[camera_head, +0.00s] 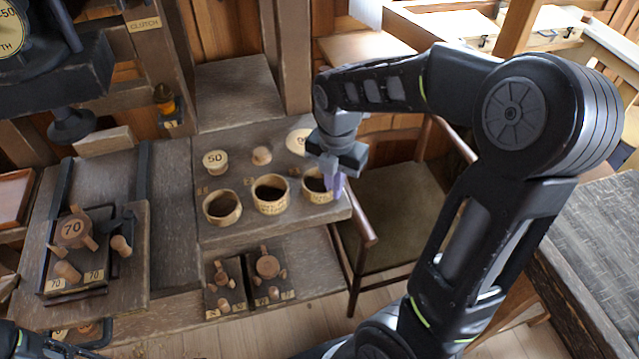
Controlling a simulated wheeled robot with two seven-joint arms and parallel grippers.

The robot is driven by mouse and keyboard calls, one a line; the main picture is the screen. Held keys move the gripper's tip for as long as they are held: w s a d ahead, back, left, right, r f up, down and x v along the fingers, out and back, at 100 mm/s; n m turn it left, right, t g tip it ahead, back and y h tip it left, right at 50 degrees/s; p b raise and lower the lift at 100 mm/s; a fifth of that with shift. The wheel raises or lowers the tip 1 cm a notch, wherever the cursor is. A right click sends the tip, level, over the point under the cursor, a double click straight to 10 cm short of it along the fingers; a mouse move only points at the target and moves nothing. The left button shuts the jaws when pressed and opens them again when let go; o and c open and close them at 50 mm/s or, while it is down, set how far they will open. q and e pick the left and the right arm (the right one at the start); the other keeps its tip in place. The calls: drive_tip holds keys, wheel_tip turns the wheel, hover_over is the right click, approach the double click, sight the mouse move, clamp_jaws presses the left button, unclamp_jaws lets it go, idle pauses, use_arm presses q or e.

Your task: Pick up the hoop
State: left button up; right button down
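Three round, hollow wooden hoops or cups stand in a row on the grey wooden bench: a left one (222,220), a middle one (270,207) and a right one (312,197). I cannot tell which of them is the hoop. My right gripper (333,185) points down at the right one, its purple fingertips over that rim's right side. The fingers overlap in this view, so their opening and any contact are unclear. Part of my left arm (40,345) shows at the bottom left corner; its fingertips are not visible.
Behind the row are a disc marked 50 (215,161), a small knob (262,155) and another marked disc (298,141). A tray (140,270) with turned pieces marked 70 lies left. A chair (400,215) stands right of the bench.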

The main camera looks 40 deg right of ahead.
idle(0.4)
wheel_tip(320, 180, up, 10)
drive_tip(key=shift+r+b, duration=0.1)
drive_tip(key=shift+b, duration=0.35)
idle(0.5)
